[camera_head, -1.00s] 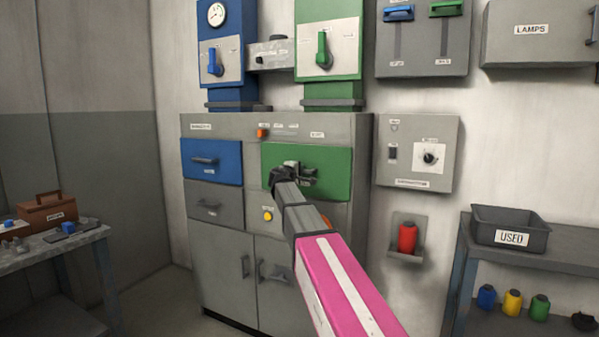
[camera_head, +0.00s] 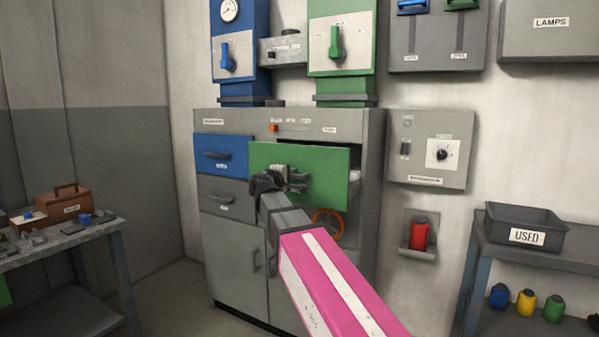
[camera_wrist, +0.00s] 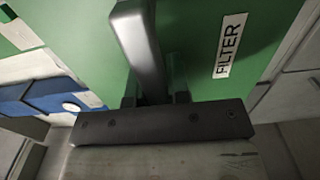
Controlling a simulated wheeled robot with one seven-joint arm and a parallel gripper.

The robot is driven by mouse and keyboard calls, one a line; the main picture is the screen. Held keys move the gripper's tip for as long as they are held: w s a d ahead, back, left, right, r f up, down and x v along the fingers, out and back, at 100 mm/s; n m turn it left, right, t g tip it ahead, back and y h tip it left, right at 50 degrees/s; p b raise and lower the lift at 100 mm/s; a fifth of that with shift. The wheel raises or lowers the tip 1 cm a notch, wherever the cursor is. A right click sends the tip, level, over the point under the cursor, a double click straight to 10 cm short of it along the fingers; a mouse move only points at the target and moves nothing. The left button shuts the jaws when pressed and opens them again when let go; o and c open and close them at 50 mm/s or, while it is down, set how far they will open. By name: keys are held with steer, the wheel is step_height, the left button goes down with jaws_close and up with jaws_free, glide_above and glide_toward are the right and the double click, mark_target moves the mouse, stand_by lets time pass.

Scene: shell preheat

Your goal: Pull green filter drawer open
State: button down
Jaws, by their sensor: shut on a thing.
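The green filter drawer (camera_head: 322,168) sits in the grey cabinet (camera_head: 369,135) and stands pulled out from its front. Its side wall and part of its inside show at the right. My gripper (camera_head: 279,181) is shut on the dark drawer handle (camera_head: 300,180) at the drawer front. In the wrist view the handle (camera_wrist: 140,45) runs up from the dark gripper bar, and a white FILTER label is on the green front (camera_wrist: 200,30). My fingertips are mostly hidden in both views.
A blue drawer (camera_head: 222,155) and a grey drawer (camera_head: 228,197) are shut to the left. An orange ring (camera_head: 328,224) shows below the green drawer. A shelf with a USED bin (camera_head: 525,226) stands right; a workbench (camera_head: 70,238) stands left. Floor between is clear.

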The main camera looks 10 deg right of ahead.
steer(key=v, duration=0.8)
steer(key=shift+s, duration=0.1)
steer(key=c, duration=1.1)
jaws_free()
steer(key=v, duration=1.1)
